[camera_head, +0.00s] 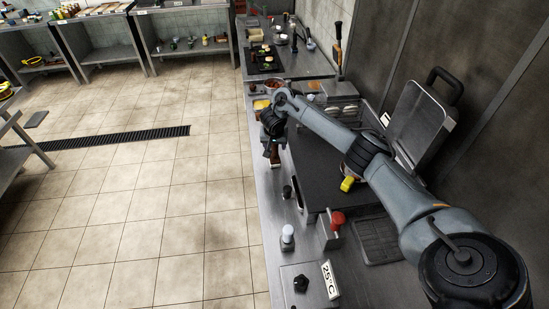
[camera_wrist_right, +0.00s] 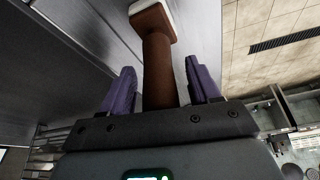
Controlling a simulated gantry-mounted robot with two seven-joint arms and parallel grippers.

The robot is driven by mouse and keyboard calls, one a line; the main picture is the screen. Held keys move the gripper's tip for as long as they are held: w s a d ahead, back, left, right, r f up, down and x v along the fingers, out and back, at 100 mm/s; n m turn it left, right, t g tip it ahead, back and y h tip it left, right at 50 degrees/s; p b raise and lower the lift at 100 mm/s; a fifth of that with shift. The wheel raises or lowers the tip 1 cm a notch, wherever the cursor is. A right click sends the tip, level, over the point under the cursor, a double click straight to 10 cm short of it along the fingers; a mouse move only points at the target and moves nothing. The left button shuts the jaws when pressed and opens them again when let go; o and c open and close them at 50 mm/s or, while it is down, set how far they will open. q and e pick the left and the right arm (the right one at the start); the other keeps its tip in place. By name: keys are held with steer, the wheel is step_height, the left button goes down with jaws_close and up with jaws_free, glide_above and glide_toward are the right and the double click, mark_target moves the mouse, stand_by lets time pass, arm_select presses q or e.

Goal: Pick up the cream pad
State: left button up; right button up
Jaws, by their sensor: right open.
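In the right wrist view, a cream pad (camera_wrist_right: 148,6) shows at the top edge, on the end of a brown block with a thick brown handle (camera_wrist_right: 158,68). Part of the pad is cut off by the frame. My right gripper (camera_wrist_right: 160,82) has its two purple fingers apart, one on each side of the handle, with visible gaps. In the head view, my right gripper (camera_head: 271,150) is at the counter's left edge, and a little of the brown handle (camera_head: 275,160) shows beneath it. The pad cannot be made out there. My left gripper is not in view.
The steel counter (camera_head: 262,215) runs along the wall. A dark griddle (camera_head: 318,170) with a raised lid (camera_head: 420,125) stands right of my gripper. A red knob (camera_head: 337,219) and a white-topped shaker (camera_head: 288,234) stand nearer. The tiled floor (camera_head: 150,220) at left is open.

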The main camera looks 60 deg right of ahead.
jaws_close()
steer(key=shift+r, duration=0.1)
step_height(320, 180, up, 9)
steer(key=p, duration=0.3)
steer(key=shift+p, duration=0.4)
steer(key=shift+r+p, duration=0.45)
steer(key=shift+p, duration=0.1)
steer(key=c, duration=0.5)
jaws_free()
jaws_close()
steer(key=shift+c, duration=1)
jaws_free()
jaws_close()
